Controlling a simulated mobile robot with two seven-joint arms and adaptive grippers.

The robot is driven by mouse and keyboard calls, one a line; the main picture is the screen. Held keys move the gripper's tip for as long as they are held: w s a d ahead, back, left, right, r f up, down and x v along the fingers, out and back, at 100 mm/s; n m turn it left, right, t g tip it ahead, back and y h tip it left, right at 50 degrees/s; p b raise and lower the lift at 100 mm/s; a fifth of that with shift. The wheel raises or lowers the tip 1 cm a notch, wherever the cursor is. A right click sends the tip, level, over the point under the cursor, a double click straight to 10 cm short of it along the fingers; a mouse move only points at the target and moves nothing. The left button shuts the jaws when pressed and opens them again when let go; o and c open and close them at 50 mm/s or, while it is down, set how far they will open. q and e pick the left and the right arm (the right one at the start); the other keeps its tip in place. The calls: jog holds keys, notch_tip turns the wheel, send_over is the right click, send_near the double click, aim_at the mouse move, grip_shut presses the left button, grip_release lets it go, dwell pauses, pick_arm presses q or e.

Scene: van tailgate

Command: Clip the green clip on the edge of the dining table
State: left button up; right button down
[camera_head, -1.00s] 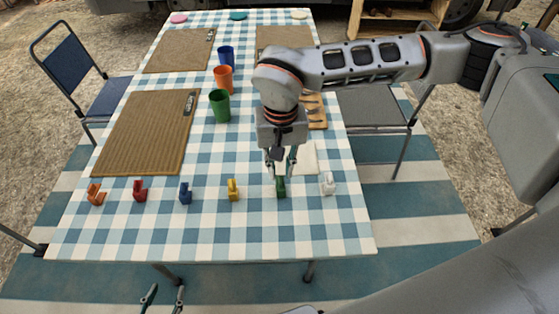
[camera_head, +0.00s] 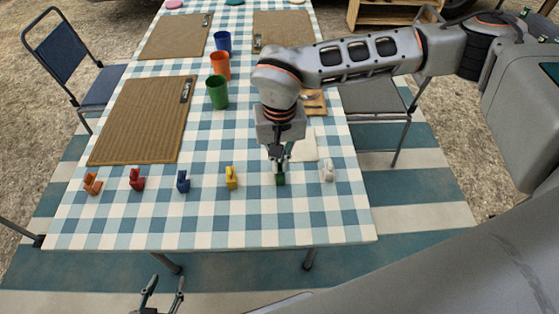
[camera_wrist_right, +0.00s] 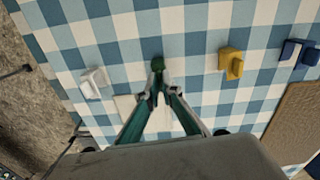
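The green clip (camera_head: 280,179) is near the front edge of the dining table (camera_head: 215,232), in a row of clips. My right gripper (camera_head: 280,164) comes down over it from above. In the right wrist view the green clip (camera_wrist_right: 158,63) sits between the two fingertips, which are drawn close together on it. The fingers hide part of the clip, and I cannot tell whether it touches the tablecloth. My left gripper (camera_head: 165,287) is open and empty at the bottom of the head view, below the table's front edge.
A yellow clip (camera_head: 231,178) stands left of the green one and a white clip (camera_head: 328,171) right of it. Blue, red and orange clips continue leftward. A green cup (camera_head: 217,93) and a brown placemat (camera_head: 138,122) lie farther back. The front strip of tabletop is clear.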

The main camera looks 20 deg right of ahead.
jog(key=shift+r, duration=0.15)
jog(key=shift+r+p, duration=1.35)
jog(key=shift+r, duration=1.05)
pick_arm(q)
jog(key=shift+t, duration=0.4)
jog(key=r, duration=0.1)
jog(key=w+r, duration=0.1)
jog(key=r, duration=0.1)
jog(key=w+r, duration=0.1)
jog(key=shift+r, duration=0.4)
